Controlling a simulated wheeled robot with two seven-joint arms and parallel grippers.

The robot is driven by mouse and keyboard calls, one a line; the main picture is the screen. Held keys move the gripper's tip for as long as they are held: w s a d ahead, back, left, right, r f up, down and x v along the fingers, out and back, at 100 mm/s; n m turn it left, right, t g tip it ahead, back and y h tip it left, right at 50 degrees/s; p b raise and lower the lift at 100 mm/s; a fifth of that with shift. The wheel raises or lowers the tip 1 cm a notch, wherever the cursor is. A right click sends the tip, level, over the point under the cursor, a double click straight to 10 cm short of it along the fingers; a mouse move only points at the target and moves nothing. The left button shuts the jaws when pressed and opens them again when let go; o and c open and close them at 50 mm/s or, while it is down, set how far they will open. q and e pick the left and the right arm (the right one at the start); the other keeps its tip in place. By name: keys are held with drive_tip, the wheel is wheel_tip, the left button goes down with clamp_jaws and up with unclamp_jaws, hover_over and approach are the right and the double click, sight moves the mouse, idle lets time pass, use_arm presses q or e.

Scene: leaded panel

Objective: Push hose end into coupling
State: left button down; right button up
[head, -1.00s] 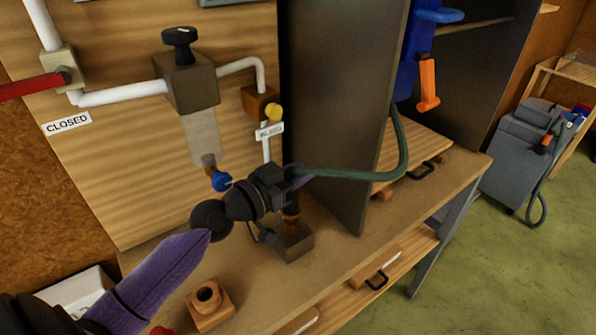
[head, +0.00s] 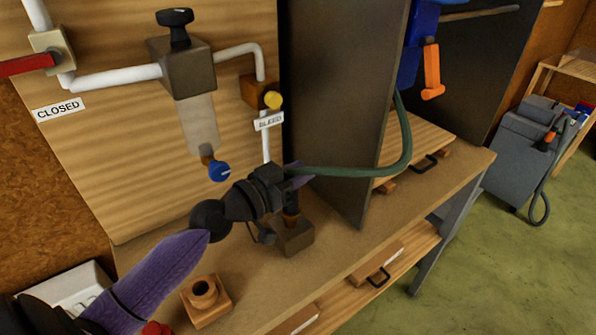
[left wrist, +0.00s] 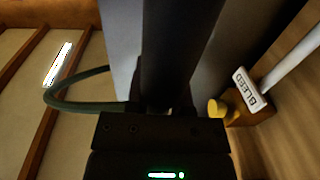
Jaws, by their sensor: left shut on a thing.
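My left gripper (head: 284,178) is shut on the green hose (head: 345,171) near its end, above the bench. The hose runs right from the jaws and curves up past the dark upright panel. The hose end itself is hidden by the gripper. Just below the jaws stands a dark block (head: 296,239) with an orange-brown collar on top, which looks like the coupling; the gripper partly covers its top. I cannot tell whether hose and collar touch. In the left wrist view the hose (left wrist: 62,91) loops out left from behind the dark gripper body. My right gripper is not in view.
A wooden block with a round socket (head: 206,300) sits at the bench front. Behind are a valve block (head: 182,68), a clear bowl with a blue knob (head: 218,171) and a yellow bleed knob (head: 272,100). The dark upright panel (head: 335,110) stands close right of the gripper.

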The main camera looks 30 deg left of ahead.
use_arm(q)
drive_tip(key=shift+f, duration=0.25)
drive_tip(key=shift+c, duration=2.1)
unclamp_jaws()
drive_tip(key=shift+s+a+f+b, duration=0.1)
drive_tip(key=shift+s+a+b, duration=0.05)
drive_tip(key=shift+s+b, duration=0.2)
drive_tip(key=b+v, duration=0.4)
drive_tip(key=v, duration=0.5)
drive_tip(key=shift+b, duration=0.3)
drive_tip(key=shift+r, duration=0.25)
